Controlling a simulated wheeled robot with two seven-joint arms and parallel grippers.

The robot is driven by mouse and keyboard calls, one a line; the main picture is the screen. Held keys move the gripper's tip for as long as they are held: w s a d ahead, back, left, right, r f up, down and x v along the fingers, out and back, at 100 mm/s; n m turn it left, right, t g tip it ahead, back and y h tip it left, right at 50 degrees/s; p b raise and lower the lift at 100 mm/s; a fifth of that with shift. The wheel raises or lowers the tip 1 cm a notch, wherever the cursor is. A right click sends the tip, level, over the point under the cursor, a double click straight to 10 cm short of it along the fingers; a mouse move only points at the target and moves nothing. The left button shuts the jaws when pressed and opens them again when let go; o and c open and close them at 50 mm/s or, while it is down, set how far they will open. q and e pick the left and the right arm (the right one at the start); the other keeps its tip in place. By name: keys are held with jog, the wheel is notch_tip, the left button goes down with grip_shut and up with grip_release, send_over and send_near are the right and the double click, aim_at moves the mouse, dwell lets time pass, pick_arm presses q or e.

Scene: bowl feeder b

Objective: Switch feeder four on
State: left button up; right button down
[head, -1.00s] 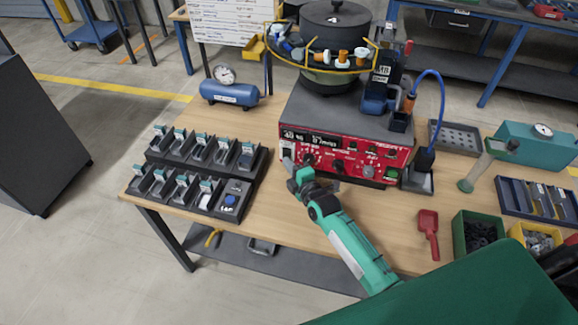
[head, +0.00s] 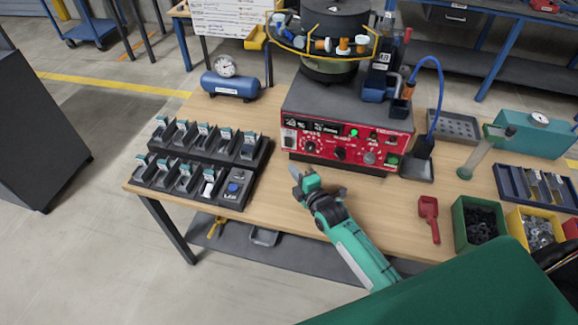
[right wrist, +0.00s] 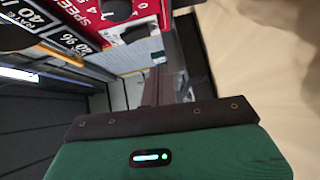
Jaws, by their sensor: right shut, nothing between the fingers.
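The feeder's red control panel (head: 345,145) is on the front of a grey box on the bench, with displays, knobs and a green light (head: 354,132) that looks lit. A pale switch (head: 289,138) sits at its left end; its position is too small to read. The round bowl (head: 335,22) with orange, white and blue parts stands on top. My right gripper (head: 298,178) is shut and empty, in front of and below the panel's left end, apart from it. The panel also shows in the right wrist view (right wrist: 105,15). My left gripper is out of view.
A black rack of several small bins (head: 205,152) is left of my right gripper. A blue tank with a gauge (head: 229,87) stands behind it. A red scoop (head: 429,215), a green bin (head: 479,222) and a yellow bin (head: 536,229) are at right. The bench front between is clear.

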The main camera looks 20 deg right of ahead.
jog(key=v, duration=0.3)
jog(key=b+v, duration=0.1)
jog(key=v, duration=0.1)
jog(key=shift+s+a+f, duration=0.15)
jog(key=shift+s+f, duration=0.15)
jog(key=shift+s+d+f, duration=0.1)
jog(key=shift+s+d, duration=0.1)
jog(key=shift+s, duration=0.25)
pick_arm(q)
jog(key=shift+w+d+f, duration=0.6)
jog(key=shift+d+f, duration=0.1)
pick_arm(e)
jog(key=shift+s, duration=0.15)
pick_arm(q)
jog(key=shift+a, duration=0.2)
